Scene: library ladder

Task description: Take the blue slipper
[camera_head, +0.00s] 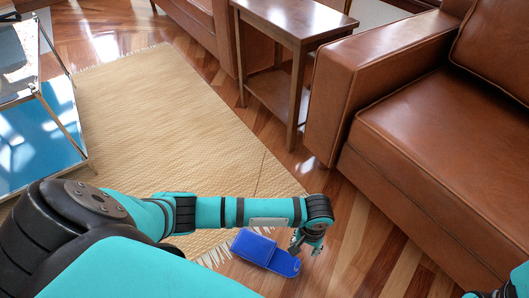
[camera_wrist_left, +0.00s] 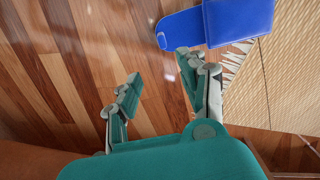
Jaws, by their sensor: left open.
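The blue slipper (camera_head: 254,248) lies on the wood floor by the fringed edge of the rug, with its broad strap up. It also shows at the top of the left wrist view (camera_wrist_left: 237,22), partly cut off by the frame. My left gripper (camera_head: 305,248) is open and empty above the floor, at the slipper's right end in the head view. In the left wrist view its fingers (camera_wrist_left: 160,67) stand apart with bare floor between them. One fingertip overlaps the slipper's sole edge; I cannot tell whether they touch. Only a sliver of my right arm shows at the lower right.
A woven rug (camera_head: 165,120) lies left of the slipper. A brown leather sofa (camera_head: 440,140) stands to the right, a wooden side table (camera_head: 290,22) at the back. A metal-framed glass table (camera_head: 40,130) is at the left. Wood floor (camera_head: 345,235) is clear between gripper and sofa.

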